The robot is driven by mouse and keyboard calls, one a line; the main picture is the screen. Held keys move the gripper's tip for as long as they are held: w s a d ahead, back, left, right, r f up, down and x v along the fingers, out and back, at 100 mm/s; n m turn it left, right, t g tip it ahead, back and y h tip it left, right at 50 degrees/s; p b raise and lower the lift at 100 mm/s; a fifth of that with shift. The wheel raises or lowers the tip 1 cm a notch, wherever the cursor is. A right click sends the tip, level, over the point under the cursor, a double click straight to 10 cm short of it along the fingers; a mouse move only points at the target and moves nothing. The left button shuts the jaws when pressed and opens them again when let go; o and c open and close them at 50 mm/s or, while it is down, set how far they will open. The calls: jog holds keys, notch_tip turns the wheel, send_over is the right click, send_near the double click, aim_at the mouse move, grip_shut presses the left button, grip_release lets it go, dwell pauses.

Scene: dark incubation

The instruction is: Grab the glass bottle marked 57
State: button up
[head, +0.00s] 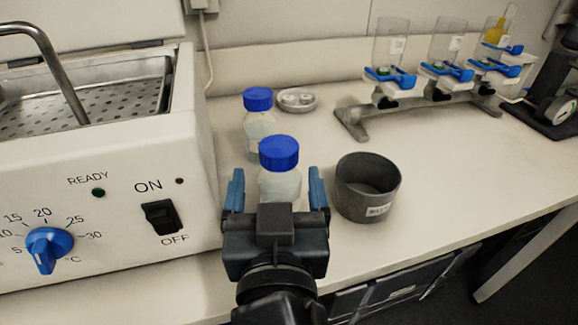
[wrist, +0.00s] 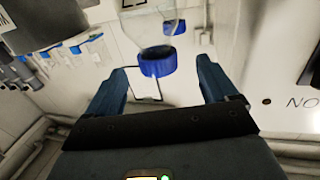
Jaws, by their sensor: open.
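Two clear glass bottles with blue caps stand on the bench. The nearer bottle (head: 279,183) is in front of my gripper (head: 276,180). The farther bottle (head: 259,133) stands behind it, slightly left. My gripper is open, its blue fingers to the left and right of the nearer bottle. The wrist view shows the nearer bottle's blue cap (wrist: 158,63) between the fingers, with a visible gap on each side. The number 57 cannot be read on either bottle. My gripper hides the nearer bottle's lower part.
A dark grey cup (head: 367,187) stands close to the right finger. A white water bath (head: 120,190) with a blue knob is at left. A small dish (head: 297,100) and a rack (head: 425,98) with clear vessels are farther back. The bench (head: 470,190) is clear at right.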

aim_at(279, 140)
jog(key=w, duration=0.2)
jog(key=w+p, duration=0.1)
jog(key=w, duration=0.1)
jog(key=w+r+p, duration=0.1)
jog(key=w, duration=0.1)
jog(key=shift+w+d, duration=0.1)
jog(key=shift+w, duration=0.3)
jog(key=shift+w+f, duration=0.15)
jog(key=shift+w, duration=0.5)
jog(key=shift+c, duration=0.3)
grip_shut()
